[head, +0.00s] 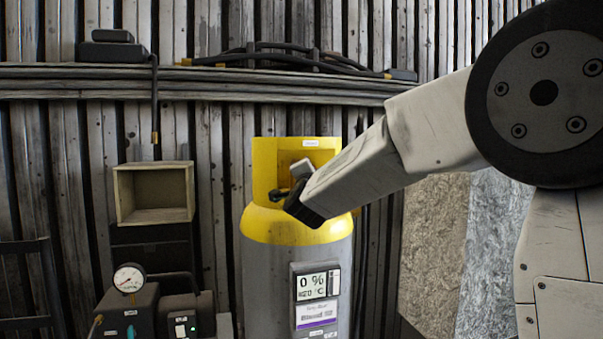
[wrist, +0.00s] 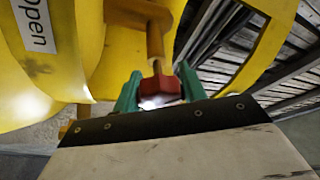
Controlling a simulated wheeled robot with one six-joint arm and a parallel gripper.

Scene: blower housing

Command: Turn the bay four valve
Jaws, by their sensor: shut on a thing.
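A grey gas cylinder (head: 265,275) with a yellow top (head: 262,225) stands in the middle of the head view. My gripper (head: 298,190) reaches into the opening of its yellow collar from the right; the arm and gripper hide most of the valve there. In the wrist view, a red valve knob (wrist: 160,88) sits at the end of a brass-coloured stem (wrist: 156,42). The green fingers of my gripper (wrist: 159,90) are shut on the knob, one on each side. A white label reading "Open" (wrist: 34,22) is on the yellow collar at the left.
The cylinder's display (head: 318,284) reads 0 %. A pressure gauge (head: 128,278) on a dark box stands at lower left, below an open wooden box (head: 155,192). Cables and a rail (head: 220,85) run along the plank wall. Rough panels (head: 437,250) lean at the right.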

